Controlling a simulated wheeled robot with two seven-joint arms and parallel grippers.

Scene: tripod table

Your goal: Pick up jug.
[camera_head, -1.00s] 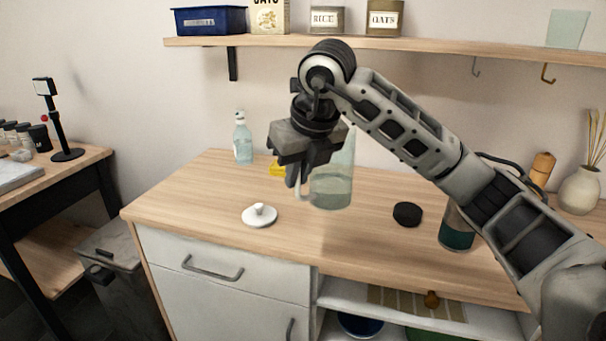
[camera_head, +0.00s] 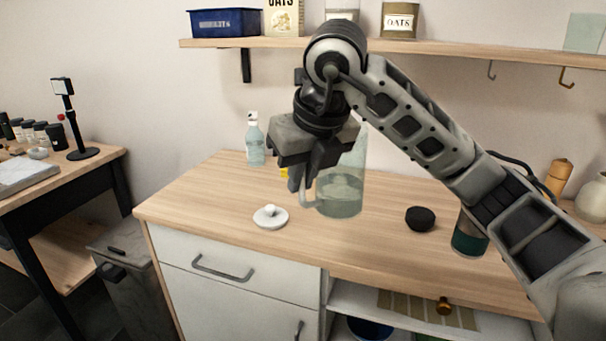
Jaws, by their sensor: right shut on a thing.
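The jug (camera_head: 343,190) is clear, greenish glass with a handle on its left side. It stands upright over the middle of the wooden counter (camera_head: 200,198). My right gripper (camera_head: 306,178) points down and is shut on the jug at its handle side. The gripper and wrist hide the jug's upper left part. I cannot tell for sure whether the jug's base touches the counter. My left gripper is not in view.
A white lid (camera_head: 270,217) lies left of the jug and a black round piece (camera_head: 420,218) lies right. A bottle (camera_head: 255,142) and a partly hidden yellow thing stand behind. A dark-teal jar (camera_head: 468,238) stands near my arm. A shelf (camera_head: 460,51) runs above.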

